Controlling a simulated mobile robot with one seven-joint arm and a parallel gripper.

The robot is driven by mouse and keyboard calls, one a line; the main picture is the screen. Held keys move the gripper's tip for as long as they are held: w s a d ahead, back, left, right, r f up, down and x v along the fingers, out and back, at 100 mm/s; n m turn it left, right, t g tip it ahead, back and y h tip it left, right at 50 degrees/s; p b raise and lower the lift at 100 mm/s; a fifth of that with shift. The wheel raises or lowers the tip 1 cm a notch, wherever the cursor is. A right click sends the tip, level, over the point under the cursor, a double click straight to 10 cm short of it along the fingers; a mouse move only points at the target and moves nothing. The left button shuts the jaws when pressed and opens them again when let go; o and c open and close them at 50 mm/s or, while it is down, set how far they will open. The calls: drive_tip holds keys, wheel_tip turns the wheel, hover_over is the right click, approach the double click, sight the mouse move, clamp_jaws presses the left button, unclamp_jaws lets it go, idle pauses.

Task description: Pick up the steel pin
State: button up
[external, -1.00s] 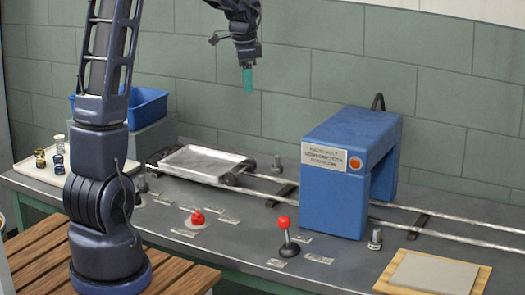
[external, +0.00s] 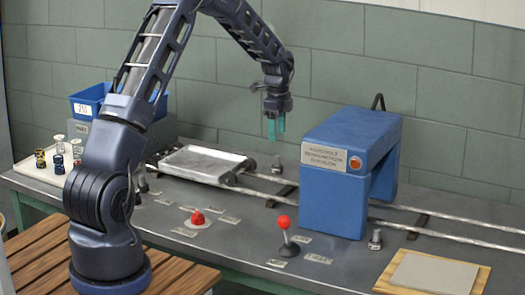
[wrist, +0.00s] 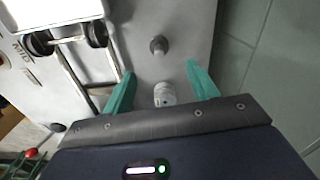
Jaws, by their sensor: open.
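A small upright steel pin (external: 277,163) stands on the grey bench behind the rails, between the cart and the blue machine. My gripper (external: 275,128) hangs above it, apart from it, with its teal fingers pointing down. In the wrist view my gripper (wrist: 160,68) is open and empty. A pale, short cylinder (wrist: 164,94) shows between the fingers near the palm. A darker round peg (wrist: 158,44) stands beyond the fingertips. I cannot tell for certain which of these two is the pin in the external view.
The flat metal cart (external: 200,163) sits on the rails left of my gripper. The blue machine (external: 335,195) stands to the right, and the wall (external: 330,75) is close behind. A red-knobbed lever (external: 284,224) and a red button (external: 197,217) are in front.

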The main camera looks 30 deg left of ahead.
sight(277, 166)
wheel_tip(277, 166, down, 11)
drive_tip(key=shift+s+d+r, duration=0.1)
drive_tip(key=shift+r, duration=0.1)
drive_tip(key=c, duration=1.1)
drive_tip(key=shift+r, duration=0.1)
drive_tip(key=shift+c, duration=0.2)
